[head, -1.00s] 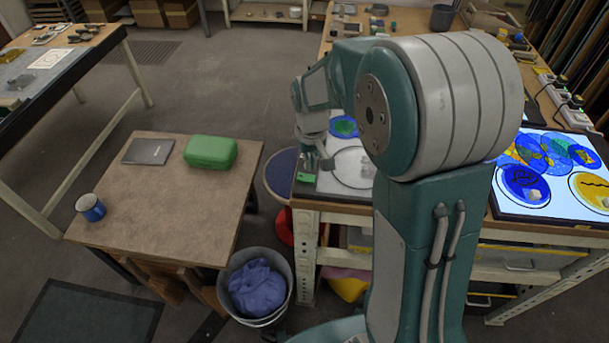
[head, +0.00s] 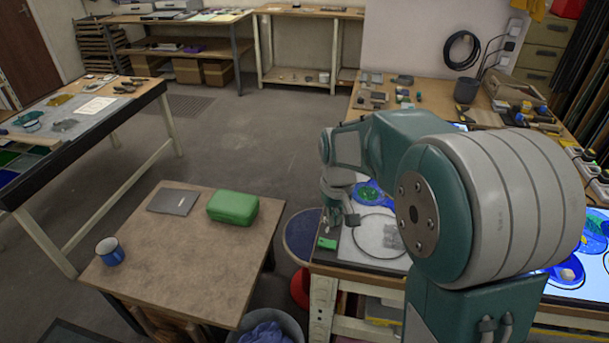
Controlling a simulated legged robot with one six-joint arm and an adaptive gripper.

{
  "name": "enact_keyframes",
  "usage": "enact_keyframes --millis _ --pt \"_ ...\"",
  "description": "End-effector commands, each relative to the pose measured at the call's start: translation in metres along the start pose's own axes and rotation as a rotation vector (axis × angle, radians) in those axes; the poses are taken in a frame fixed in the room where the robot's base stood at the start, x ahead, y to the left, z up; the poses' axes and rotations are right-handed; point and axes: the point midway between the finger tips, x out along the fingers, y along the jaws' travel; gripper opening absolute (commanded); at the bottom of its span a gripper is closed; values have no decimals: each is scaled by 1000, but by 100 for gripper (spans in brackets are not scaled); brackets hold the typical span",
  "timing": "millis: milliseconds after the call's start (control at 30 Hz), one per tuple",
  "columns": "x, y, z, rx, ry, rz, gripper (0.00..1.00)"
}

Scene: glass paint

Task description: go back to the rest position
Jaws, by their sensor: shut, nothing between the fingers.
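My gripper (head: 340,217) is shut and empty at the end of my arm, which is bent forward and down over the left front part of the workbench (head: 352,262). It hangs close above or beside a small green block (head: 327,243); I cannot tell if it touches it. A white round-marked sheet (head: 372,240) lies to its right. A blue round piece with green on it (head: 369,193) lies just behind. My own arm links hide much of the bench to the right.
A small brown table (head: 180,262) on the left holds a green case (head: 232,207), a grey book (head: 173,201) and a blue mug (head: 110,251). A round stool (head: 300,236) stands between table and bench. A bucket with blue cloth (head: 265,333) is at the bottom. Floor behind is free.

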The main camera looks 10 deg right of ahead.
Motion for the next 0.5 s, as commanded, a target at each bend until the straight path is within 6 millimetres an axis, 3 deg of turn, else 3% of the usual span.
enact_keyframes --millis 167,500 --pt "-6 -1 4 3 12 2 0" --pt "-61 -7 55 36 140 16 0"
